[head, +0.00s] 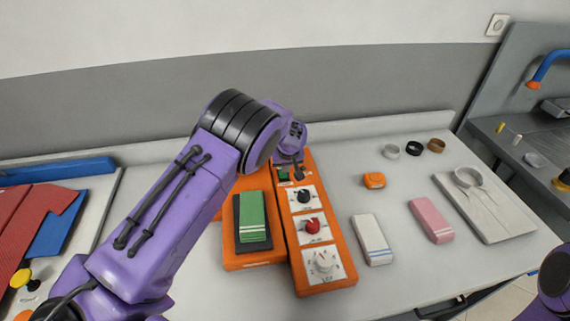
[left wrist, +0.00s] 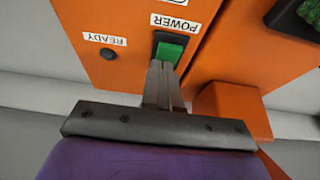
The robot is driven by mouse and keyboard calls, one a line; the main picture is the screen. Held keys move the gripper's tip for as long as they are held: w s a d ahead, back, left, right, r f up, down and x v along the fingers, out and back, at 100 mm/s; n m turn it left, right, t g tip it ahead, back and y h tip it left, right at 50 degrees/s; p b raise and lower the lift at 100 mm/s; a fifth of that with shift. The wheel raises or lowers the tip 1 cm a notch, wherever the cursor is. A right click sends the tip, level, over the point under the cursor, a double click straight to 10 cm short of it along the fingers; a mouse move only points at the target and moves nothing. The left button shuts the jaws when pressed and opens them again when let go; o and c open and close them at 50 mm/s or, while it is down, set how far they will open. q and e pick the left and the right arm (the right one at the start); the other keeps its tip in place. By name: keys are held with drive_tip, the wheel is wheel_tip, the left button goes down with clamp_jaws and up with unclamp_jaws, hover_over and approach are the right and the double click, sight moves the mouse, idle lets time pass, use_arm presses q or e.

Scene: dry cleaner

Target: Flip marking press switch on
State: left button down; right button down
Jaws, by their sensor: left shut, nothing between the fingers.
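The orange marking press (head: 295,262) stands on the counter, with a column of three knobs on its sloping panel. Its green power switch (head: 284,175) is at the panel's top end; in the left wrist view the switch (left wrist: 170,52) sits under an upside-down POWER label. The READY lamp (left wrist: 108,54) beside it looks dark. My left gripper (head: 297,173) is shut and empty over the top of the panel. In the left wrist view its fingertips (left wrist: 162,66) are at the switch's lower left edge; I cannot tell whether they touch. My right gripper is not in view.
A folded green cloth (head: 252,217) lies on the press's dark pad. White (head: 372,239) and pink (head: 432,220) folded cloths lie to the right, with an orange object (head: 374,180) and several rings behind. A red garment (head: 30,225) lies at left. The front middle counter is clear.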

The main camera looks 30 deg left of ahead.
use_arm(q)
drive_tip(key=shift+w, duration=0.15)
drive_tip(key=r+p, duration=0.2)
drive_tip(key=r, duration=0.1)
drive_tip(key=r+p, duration=0.1)
drive_tip(key=shift+w+a+r+p, duration=0.25)
drive_tip(key=shift+r+p, duration=0.1)
drive_tip(key=shift+p, duration=0.05)
drive_tip(key=shift+d+r+b, duration=0.1)
drive_tip(key=shift+r+b, duration=0.4)
drive_tip(key=shift+b, duration=0.7)
wheel_tip(320, 180, up, 8)
drive_tip(key=b, duration=0.2)
